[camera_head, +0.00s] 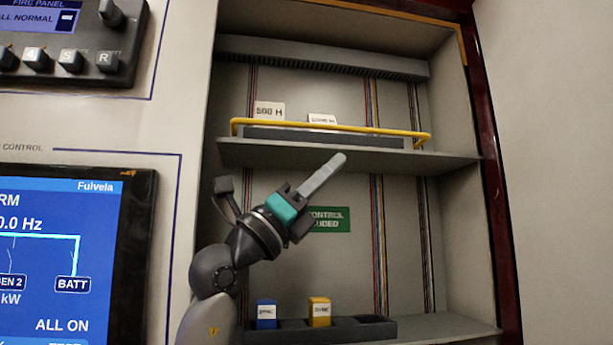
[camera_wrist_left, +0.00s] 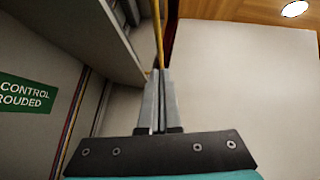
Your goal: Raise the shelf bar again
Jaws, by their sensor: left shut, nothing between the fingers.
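The yellow shelf bar (camera_head: 330,130) runs across the front of the upper shelf (camera_head: 350,154), a little above its front edge, with bent ends. It passes in front of a dark tray and two white cards. In the left wrist view the bar (camera_wrist_left: 158,35) shows as a thin yellow line beyond the fingertips. My left gripper (camera_head: 338,161) is shut and empty, tilted up to the right. In the head view its tips overlap the shelf's front edge, below the bar. The fingers also show in the wrist view (camera_wrist_left: 160,75). My right gripper is not in view.
Blue (camera_head: 266,314) and yellow (camera_head: 319,312) blocks stand in a dark rack on the lower shelf. A green sign (camera_head: 330,219) is on the back wall behind my gripper. The cabinet's right post (camera_head: 497,190) and the left panel with screens flank the opening.

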